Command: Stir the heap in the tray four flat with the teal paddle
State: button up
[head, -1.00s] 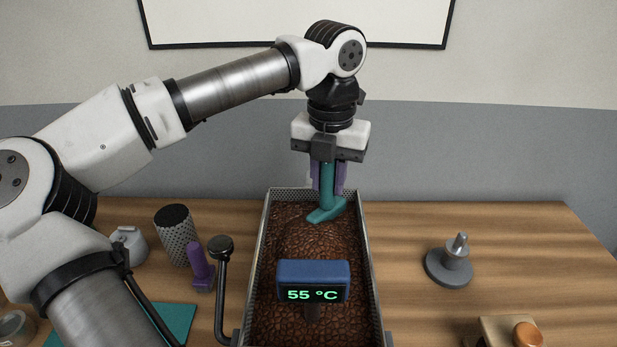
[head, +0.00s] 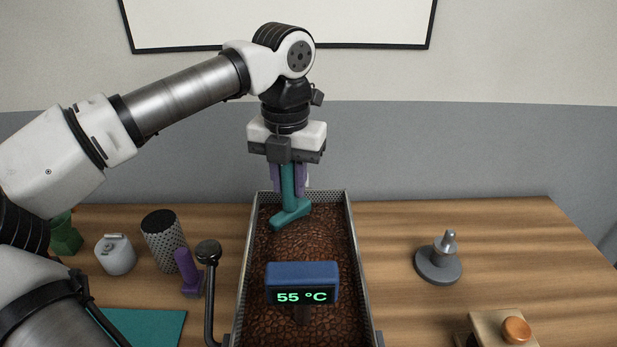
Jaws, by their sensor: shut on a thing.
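My gripper (head: 288,178) is above the far end of the tray and shut on the handle of the teal paddle (head: 291,212). The paddle hangs upright with its foot low at the beans, toward the left side. I cannot tell how deep the foot sits. The long metal tray (head: 351,240) holds dark brown beans (head: 325,243). The beans look mounded around the middle, but the blue display hides part of the nearer surface.
The blue display (head: 302,270) reads 55 °C above the tray. A black-knobbed lever (head: 208,252) stands along the tray's left side. Left are a purple object (head: 187,270), a perforated cylinder (head: 163,240), a white pot (head: 116,255) and a teal mat (head: 150,325). Right is a grey tamper-like piece (head: 438,262).

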jog(key=shift+a, duration=0.9)
jog(key=d, duration=0.7)
jog(key=shift+d+b, duration=0.25)
jog(key=shift+b, duration=0.1)
jog(key=shift+a, duration=0.1)
jog(key=a, duration=0.7)
jog(key=shift+a, duration=0.15)
